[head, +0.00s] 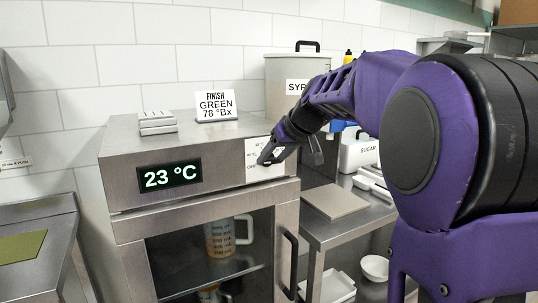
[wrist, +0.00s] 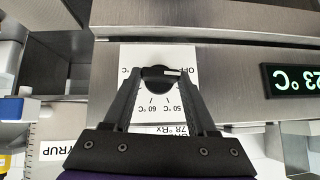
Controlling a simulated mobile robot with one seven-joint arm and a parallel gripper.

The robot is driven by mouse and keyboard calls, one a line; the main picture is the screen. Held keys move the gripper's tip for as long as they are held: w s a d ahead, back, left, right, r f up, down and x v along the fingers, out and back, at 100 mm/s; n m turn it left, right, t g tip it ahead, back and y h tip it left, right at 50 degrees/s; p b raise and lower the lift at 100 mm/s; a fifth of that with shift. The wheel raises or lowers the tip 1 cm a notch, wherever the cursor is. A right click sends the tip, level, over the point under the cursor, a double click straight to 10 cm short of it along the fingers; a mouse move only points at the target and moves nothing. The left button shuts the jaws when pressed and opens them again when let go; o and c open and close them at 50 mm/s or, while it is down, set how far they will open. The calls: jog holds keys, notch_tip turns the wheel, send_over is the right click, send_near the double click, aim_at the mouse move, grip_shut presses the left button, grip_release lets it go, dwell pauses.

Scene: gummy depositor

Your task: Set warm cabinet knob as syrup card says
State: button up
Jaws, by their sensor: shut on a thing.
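The warm cabinet (head: 122,168) is steel, with a lit display (head: 170,176) reading 23 °C. Its black knob (wrist: 157,84) sits on a white dial plate (wrist: 131,58); the plate also shows in the head view (head: 252,147). My gripper (wrist: 160,74) is shut on the knob, one finger on each side. In the wrist view a white mark on the knob points right, towards OFF; labels 50 °C and 60 °C show below it. A card (head: 216,106) on the cabinet reads "FINISH GREEN 78 °Bx". In the head view my gripper hides most of the knob.
A lidded pot (head: 281,72) with a partly hidden label starting "SYR" stands behind the cabinet. A measuring jug (head: 220,238) with amber contents is behind the glass door, whose handle (head: 291,262) is at right. A steel side table (head: 345,232) stands right of the cabinet.

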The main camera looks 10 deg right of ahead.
jog(key=m+y, duration=0.2)
jog(key=y, duration=0.1)
jog(key=d+y+b, duration=0.1)
jog(key=shift+w+f+m+g+y, duration=0.2)
jog(key=shift+f+m+g+y, duration=0.05)
jog(key=shift+m+g+y, duration=0.15)
jog(key=m+y, duration=0.1)
jog(key=m+y+b, duration=0.1)
jog(key=y, duration=0.2)
jog(key=shift+d+f+m, duration=0.15)
jog(key=shift+f+m, duration=0.1)
jog(key=shift+m, duration=0.15)
jog(key=shift+y, duration=0.3)
jog(key=o, duration=1.4)
jog(key=shift+c, duration=0.2)
jog(key=p+v, duration=0.1)
jog(key=v, duration=1.6)
